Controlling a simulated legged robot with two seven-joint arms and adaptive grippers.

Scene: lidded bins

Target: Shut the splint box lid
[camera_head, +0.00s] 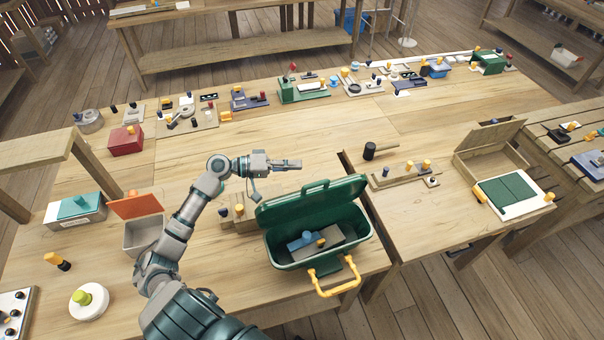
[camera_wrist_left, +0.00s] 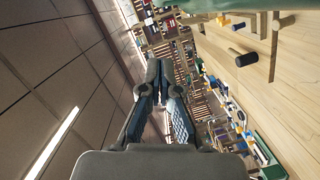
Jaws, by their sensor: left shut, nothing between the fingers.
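The green box (camera_head: 286,261), which I take to be the splint box, stands near the front edge of the table with its lid (camera_head: 310,201) raised at the back. A yellow handle (camera_head: 336,284) sticks out at its front. A grey-and-blue item (camera_head: 314,243) lies inside. My left gripper (camera_head: 298,163) is shut and empty, above and behind the lid, pointing right, apart from it. Its closed fingers show in the left wrist view (camera_wrist_left: 164,68), where a green edge (camera_wrist_left: 215,5), probably the lid, crosses the top. My right gripper is out of view.
A grey bin with an orange lid (camera_head: 137,206) stands left, beside my left arm. A wooden block with pegs (camera_head: 238,208) sits behind the box's left side. A black-headed mallet (camera_head: 370,151) and an open wooden box (camera_head: 488,152) are right. Bare table lies beyond my gripper.

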